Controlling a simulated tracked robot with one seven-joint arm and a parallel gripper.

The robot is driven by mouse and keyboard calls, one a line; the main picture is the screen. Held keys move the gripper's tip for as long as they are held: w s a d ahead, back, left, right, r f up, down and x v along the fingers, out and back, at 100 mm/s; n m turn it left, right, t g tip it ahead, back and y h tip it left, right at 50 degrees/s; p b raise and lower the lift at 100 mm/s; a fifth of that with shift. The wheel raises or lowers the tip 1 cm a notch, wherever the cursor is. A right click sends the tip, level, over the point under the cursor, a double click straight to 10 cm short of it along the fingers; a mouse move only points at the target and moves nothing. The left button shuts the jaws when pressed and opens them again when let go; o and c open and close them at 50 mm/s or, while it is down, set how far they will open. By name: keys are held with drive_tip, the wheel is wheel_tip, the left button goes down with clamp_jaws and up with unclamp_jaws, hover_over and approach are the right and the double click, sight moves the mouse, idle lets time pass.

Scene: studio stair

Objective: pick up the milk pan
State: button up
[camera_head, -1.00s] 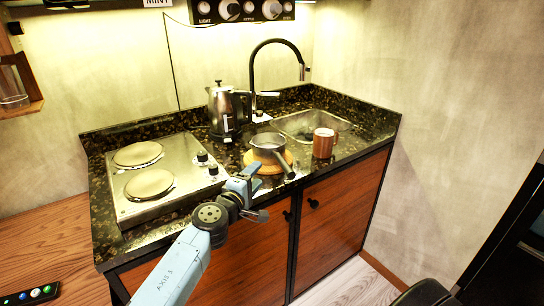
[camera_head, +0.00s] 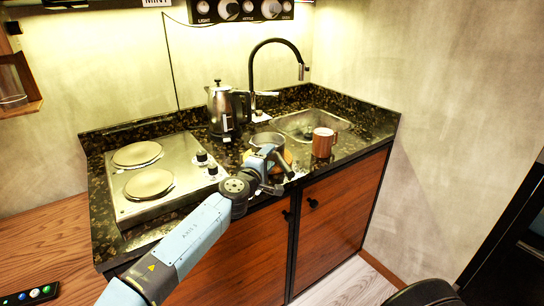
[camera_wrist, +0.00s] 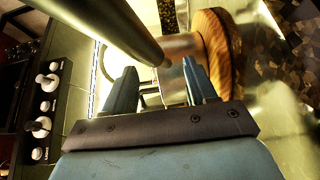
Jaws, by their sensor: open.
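The milk pan (camera_head: 268,139) is a small grey metal pan on a round wooden board (camera_head: 288,157) near the front of the counter. Its dark handle points toward the front right. My gripper (camera_head: 274,168) is at the pan's near side, left of the handle, and partly hides the pan and board. In the wrist view the two blue fingers of my gripper (camera_wrist: 158,88) are apart with nothing clamped between them. The pan's metal side (camera_wrist: 180,46) shows just beyond them. The handle (camera_wrist: 105,28) passes close beside the fingers, outside the gap.
A brown mug (camera_head: 324,143) stands right of the pan, by the sink (camera_head: 300,124). A steel kettle (camera_head: 221,108) is behind. A two-plate hob (camera_head: 165,195) is at left. A black tap (camera_head: 253,75) arches behind the sink. Cupboard doors (camera_head: 340,205) are below the counter edge.

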drive_tip(key=shift+x, duration=1.1)
clamp_jaws()
